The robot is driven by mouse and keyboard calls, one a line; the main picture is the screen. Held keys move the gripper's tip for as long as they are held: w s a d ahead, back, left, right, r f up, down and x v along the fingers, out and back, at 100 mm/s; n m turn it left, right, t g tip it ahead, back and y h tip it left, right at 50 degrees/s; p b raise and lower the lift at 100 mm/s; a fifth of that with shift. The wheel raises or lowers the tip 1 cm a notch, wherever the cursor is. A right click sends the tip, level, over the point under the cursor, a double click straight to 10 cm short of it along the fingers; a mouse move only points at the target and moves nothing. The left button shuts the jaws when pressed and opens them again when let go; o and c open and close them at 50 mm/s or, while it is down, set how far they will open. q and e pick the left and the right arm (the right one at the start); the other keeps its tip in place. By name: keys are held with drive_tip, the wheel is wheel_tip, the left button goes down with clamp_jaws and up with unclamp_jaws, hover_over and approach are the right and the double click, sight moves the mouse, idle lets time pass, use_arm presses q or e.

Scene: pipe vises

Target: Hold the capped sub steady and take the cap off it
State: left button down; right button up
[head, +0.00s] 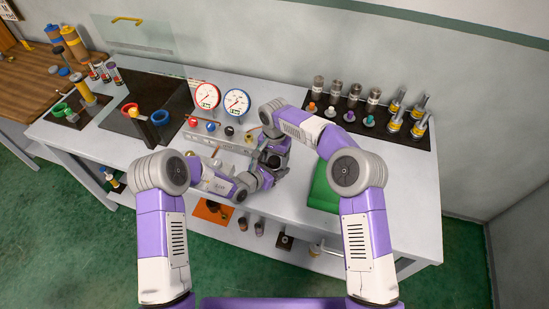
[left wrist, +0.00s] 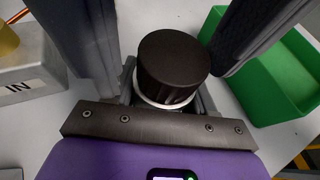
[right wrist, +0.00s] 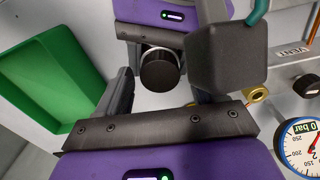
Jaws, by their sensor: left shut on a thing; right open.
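The black round cap (left wrist: 173,58) sits on the capped sub (left wrist: 165,102), whose pale metal rim shows just below it in the left wrist view. My left gripper (head: 258,180) is shut on the sub, with a dark finger on either side. The cap also shows in the right wrist view (right wrist: 159,72), in front of my left gripper's palm. My right gripper (head: 273,147) is open close to the cap, its fingers spread on either side of it. In the head view the grippers largely hide the sub and cap.
A green tray (head: 323,190) lies beside the grippers on the grey bench. A metal manifold block (head: 222,138) and two gauges (head: 236,101) stand at the other side. A black mat (head: 352,133) at the back right holds several cylinders and coloured plugs.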

drive_tip(key=shift+r, duration=2.2)
use_arm(q)
drive_tip(key=shift+c, duration=1.5)
unclamp_jaws()
